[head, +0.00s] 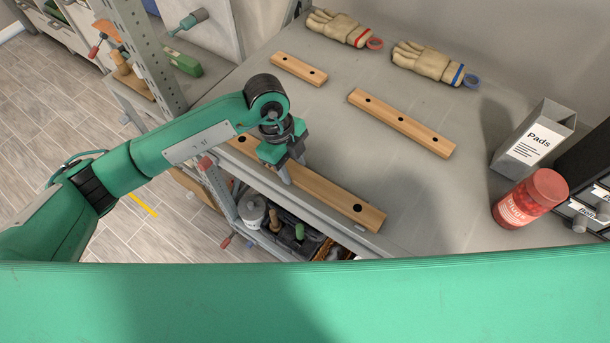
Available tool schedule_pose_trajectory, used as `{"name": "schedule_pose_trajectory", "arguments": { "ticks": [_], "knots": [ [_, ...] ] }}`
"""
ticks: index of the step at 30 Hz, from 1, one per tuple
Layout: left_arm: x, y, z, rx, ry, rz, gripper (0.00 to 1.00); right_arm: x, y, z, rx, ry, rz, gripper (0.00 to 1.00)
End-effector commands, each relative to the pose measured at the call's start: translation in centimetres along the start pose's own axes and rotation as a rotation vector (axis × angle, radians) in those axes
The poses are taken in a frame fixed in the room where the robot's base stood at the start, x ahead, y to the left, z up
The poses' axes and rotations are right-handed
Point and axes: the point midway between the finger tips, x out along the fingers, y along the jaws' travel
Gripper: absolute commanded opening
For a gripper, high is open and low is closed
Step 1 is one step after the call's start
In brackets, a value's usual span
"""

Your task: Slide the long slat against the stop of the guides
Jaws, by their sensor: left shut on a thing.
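The long slat (332,196) is a pale wooden bar with dark holes, lying along the near edge of the grey shelf top (400,195). Its left part runs behind my left arm. My left gripper (288,176) points down at the slat around its middle and is shut on it. The green bar at the bottom of the head view hides the nearest area. I cannot make out the guides or their stop clearly. My right gripper is not in view.
A middle-length slat (402,124) and a short slat (299,69) lie further back. Two gloves (340,28) (428,62) lie at the wall. A Pads box (534,138) and a red-lidded jar (530,198) stand right. A perforated post (146,55) rises left.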

Motion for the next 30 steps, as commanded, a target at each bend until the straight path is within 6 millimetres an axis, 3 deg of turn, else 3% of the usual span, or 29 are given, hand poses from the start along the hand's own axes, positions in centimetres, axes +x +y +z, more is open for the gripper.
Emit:
{"name": "schedule_pose_trajectory", "arguments": {
  "ticks": [2,30],
  "knots": [
    [0.0,0.0,0.0,0.000,0.000,-0.001,0.07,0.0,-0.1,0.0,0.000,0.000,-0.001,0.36],
    [-0.5,0.0,1.8,0.000,-0.001,0.000,0.07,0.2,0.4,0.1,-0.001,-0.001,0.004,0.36]
  ]
}}
